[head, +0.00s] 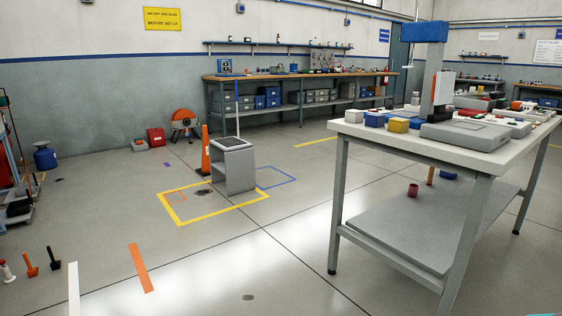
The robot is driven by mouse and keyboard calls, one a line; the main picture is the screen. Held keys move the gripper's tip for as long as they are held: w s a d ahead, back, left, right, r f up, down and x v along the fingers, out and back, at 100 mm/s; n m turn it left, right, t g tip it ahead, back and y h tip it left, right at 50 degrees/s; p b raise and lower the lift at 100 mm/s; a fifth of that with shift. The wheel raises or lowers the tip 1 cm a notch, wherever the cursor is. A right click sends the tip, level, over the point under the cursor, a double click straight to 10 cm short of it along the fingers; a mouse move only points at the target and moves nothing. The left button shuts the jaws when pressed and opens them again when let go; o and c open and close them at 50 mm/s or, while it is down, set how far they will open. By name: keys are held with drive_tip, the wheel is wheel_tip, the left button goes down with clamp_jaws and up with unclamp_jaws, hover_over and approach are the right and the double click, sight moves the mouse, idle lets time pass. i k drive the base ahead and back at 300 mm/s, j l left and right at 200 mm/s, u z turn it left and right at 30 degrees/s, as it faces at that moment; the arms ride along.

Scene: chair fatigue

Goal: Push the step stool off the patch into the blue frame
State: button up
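The step stool (232,168) is a grey box-like stool with a dark top panel. It stands upright on the floor, on the right part of the area outlined by a yellow frame (181,222). A dark patch (203,191) shows on the floor just left of the stool, inside the yellow outline. The blue frame (288,183) is a thin blue outline on the floor, behind and right of the stool. The stool hides part of it, and its inside looks empty where it shows. My gripper is not in view.
A white-topped table (470,160) with a lower shelf stands at right. A long workbench (300,75) lines the back wall. The floor in front of the yellow outline is mostly clear.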

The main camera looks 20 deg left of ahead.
sight(232, 159)
drive_tip(key=i+j+u, duration=0.25)
drive_tip(key=i+u, duration=0.25)
drive_tip(key=i, duration=0.25)
drive_tip(key=i+u, duration=0.45)
drive_tip(key=i, duration=0.3)
drive_tip(key=i+l+u, duration=0.35)
drive_tip(key=i+u, duration=0.15)
drive_tip(key=i, duration=0.2)
drive_tip(key=i+j, duration=0.1)
drive_tip(key=i, duration=0.55)
drive_tip(key=i+j+z, duration=0.1)
drive_tip(key=i, duration=0.55)
drive_tip(key=i+j+z, duration=0.1)
drive_tip(key=i, duration=0.55)
drive_tip(key=i+l+z, duration=0.1)
drive_tip(key=i+z, duration=0.5)
drive_tip(key=z, duration=0.2)
drive_tip(key=i+z, duration=0.4)
drive_tip(key=i+l, duration=0.15)
drive_tip(key=i, duration=0.2)
drive_tip(key=i+l, duration=0.15)
drive_tip(key=i, duration=0.2)
drive_tip(key=i+l+u, duration=0.95)
drive_tip(key=l+u, duration=0.25)
drive_tip(key=j, duration=0.25)
drive_tip(key=k, duration=0.05)
